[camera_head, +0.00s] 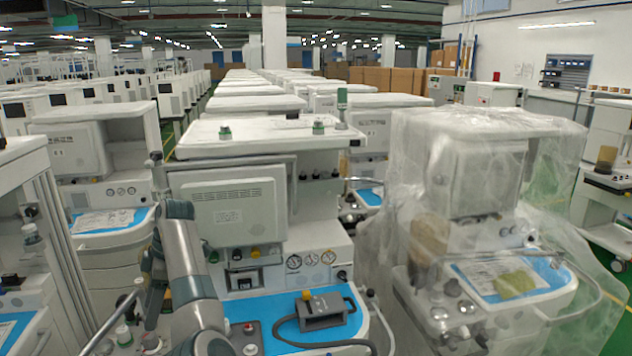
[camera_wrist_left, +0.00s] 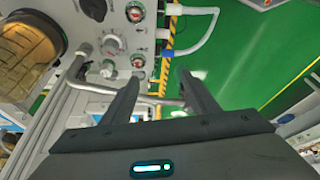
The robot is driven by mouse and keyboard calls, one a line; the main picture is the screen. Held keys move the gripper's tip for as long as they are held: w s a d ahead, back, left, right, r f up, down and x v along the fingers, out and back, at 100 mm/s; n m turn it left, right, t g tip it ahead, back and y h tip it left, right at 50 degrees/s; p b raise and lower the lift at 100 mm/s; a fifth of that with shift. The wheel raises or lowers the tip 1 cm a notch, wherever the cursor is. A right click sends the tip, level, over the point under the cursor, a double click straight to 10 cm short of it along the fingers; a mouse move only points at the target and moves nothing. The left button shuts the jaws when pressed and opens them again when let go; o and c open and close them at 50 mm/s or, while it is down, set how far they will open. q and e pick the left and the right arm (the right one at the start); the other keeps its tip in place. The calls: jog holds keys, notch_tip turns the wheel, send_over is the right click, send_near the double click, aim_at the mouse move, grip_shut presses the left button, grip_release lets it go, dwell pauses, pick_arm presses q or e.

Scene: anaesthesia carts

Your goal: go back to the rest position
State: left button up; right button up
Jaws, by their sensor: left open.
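My left arm (camera_head: 190,270) rises from the bottom edge in the head view, in front of the nearest anaesthesia cart (camera_head: 235,205). I cannot clearly make out its gripper there. In the left wrist view my left gripper (camera_wrist_left: 160,96) has its two dark fingers spread apart with nothing between them. Beyond the fingers are a cart's panel with gauges and a knob (camera_wrist_left: 111,45), a metal rail and green floor. My right gripper is in neither view.
The nearest cart has a blue worktop (camera_head: 270,308) with a grey device (camera_head: 321,312) and cable on it. A plastic-wrapped cart (camera_head: 490,210) stands close on the right. Another cart (camera_head: 90,165) stands on the left. Green floor (camera_wrist_left: 235,60) shows beside the cart in the wrist view.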

pick_arm(q)
jog(key=s+a+f+m+t+y, duration=0.3)
jog(key=s+f+m, duration=0.8)
jog(key=s+f, duration=0.95)
jog(key=s+d+f+m+t+h, duration=0.15)
jog(key=s+d+m+h, duration=0.25)
jog(key=s+d+m, duration=0.55)
jog(key=s+d+f+m+t+h, duration=0.1)
jog(key=s+d+f+m+h, duration=0.3)
jog(key=s+d, duration=0.9)
jog(key=s+a+f+g+b, duration=0.1)
jog(key=s+a+f, duration=0.1)
jog(key=f, duration=1.2)
jog(key=s+a+f, duration=0.1)
jog(key=s+f, duration=0.1)
jog(key=f, duration=1.2)
jog(key=s+a+f, duration=0.2)
jog(key=s+f, duration=0.7)
jog(key=s+a+f+m+g+b, duration=0.1)
jog(key=s+f, duration=0.7)
jog(key=f, duration=0.2)
jog(key=shift+s+a+y, duration=0.35)
jog(key=shift+y, duration=0.05)
